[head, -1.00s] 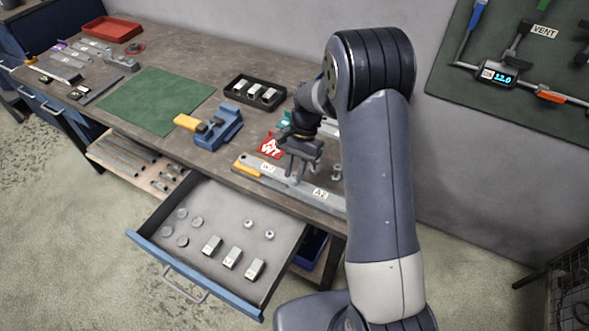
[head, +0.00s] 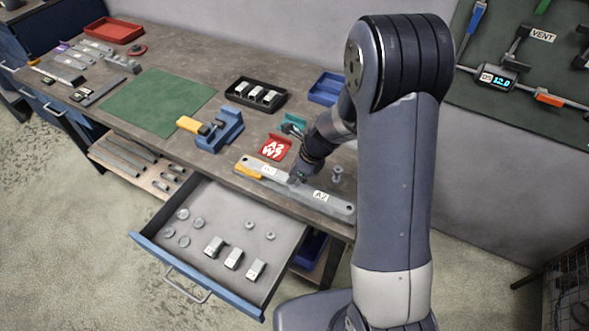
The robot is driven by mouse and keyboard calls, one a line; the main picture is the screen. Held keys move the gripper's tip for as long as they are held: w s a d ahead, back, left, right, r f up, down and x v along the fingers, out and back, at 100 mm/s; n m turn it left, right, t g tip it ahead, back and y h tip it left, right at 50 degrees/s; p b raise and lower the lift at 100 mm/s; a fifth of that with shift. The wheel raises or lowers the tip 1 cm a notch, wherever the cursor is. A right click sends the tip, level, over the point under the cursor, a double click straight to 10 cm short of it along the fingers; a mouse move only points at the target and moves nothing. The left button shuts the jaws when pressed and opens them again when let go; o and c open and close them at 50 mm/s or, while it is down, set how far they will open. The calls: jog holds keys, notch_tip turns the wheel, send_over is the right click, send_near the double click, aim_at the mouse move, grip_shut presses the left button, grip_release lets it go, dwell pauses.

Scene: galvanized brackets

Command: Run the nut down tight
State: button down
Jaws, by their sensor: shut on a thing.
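A long grey galvanized bracket (head: 335,207) labelled A2 lies along the front edge of the bench, with a yellow end (head: 247,171) at its left. My gripper (head: 295,181) is down at the bracket's middle, between its two labels. Its jaws are shut on a small grey piece there that looks like the nut, mostly hidden by the fingers. The thread under it cannot be made out. A second grey bolt-like fastener (head: 337,174) stands upright just right of the gripper, apart from it.
A red A2 W7 card (head: 275,148) and teal holder (head: 293,125) are behind the bracket. A blue vise (head: 222,129), black tray (head: 255,93) and blue bin (head: 326,89) stand farther back. The open drawer (head: 160,246) juts out in front. The green mat (head: 157,101) is clear.

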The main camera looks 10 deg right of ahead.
jog(key=m+p, duration=0.1)
jog(key=m+t+p, duration=0.1)
jog(key=m, duration=0.1)
jog(key=m+h+p, duration=0.1)
jog(key=shift+s+r, duration=0.1)
jog(key=shift+r, duration=0.15)
jog(key=shift+d+f+m+t, duration=0.15)
jog(key=shift+m+t, duration=0.25)
jog(key=shift+m, duration=0.4)
jog(key=shift+f+m+h, duration=0.2)
jog(key=shift+m+h, duration=0.3)
jog(key=shift+m, duration=0.6)
jog(key=c, duration=1.4)
grip_release()
jog(key=shift+d, duration=0.1)
